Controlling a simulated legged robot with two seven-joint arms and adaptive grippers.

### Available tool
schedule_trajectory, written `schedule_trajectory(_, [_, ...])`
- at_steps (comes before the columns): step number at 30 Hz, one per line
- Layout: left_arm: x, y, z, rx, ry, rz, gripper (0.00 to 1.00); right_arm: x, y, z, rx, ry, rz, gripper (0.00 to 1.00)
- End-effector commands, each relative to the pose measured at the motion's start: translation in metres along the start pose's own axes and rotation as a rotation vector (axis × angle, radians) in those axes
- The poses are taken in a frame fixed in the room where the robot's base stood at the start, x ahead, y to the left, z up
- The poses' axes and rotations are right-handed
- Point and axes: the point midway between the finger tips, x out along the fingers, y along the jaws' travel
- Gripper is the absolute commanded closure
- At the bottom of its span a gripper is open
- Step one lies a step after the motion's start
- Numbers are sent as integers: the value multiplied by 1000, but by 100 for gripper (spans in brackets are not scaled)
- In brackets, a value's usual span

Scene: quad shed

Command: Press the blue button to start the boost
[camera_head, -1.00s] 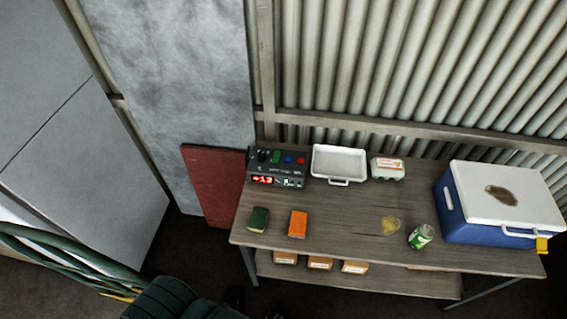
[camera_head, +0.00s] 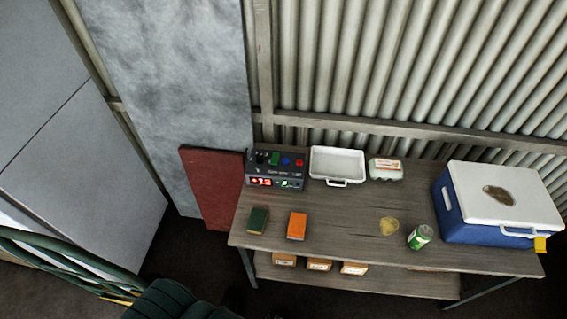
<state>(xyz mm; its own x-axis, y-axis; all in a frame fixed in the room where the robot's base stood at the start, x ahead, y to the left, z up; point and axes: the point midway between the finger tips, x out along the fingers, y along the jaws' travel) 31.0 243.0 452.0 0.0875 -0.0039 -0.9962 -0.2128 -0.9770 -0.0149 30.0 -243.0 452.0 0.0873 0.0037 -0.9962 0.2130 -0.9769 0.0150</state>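A dark control box (camera_head: 275,171) stands at the back left of the wooden table. Its top carries a black knob, a green button, the blue button (camera_head: 286,161) and a red button. Its front has a lit red display and a small green one. Nothing touches the box or the blue button. No gripper of mine shows in the head view, so the state of both is hidden.
On the table (camera_head: 335,240) are a white tray (camera_head: 337,166), an egg carton (camera_head: 385,169), green (camera_head: 258,220) and orange (camera_head: 296,226) blocks, a yellowish lump (camera_head: 389,226), a can (camera_head: 420,237) and a blue cooler (camera_head: 497,203). A red panel (camera_head: 213,188) leans left.

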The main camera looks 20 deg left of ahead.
Motion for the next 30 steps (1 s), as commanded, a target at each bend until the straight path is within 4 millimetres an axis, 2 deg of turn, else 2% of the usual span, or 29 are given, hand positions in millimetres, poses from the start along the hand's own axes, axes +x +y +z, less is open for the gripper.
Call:
schedule_trajectory(12, [0,0,0,0,0,0,35,0,0,0,0,0,0,60])
schedule_trajectory(13, [0,0,0,0,0,0,37,0,0,0,0,0,0,60])
schedule_trajectory(18, [0,0,0,0,0,0,80,0,0,0,0,0,0,60])
schedule_trajectory(21, [0,0,0,0,0,0,100,0,0,0,0,0,0,60])
schedule_trajectory(30, [0,0,0,0,0,0,100,0,0,0,0,0,0,60])
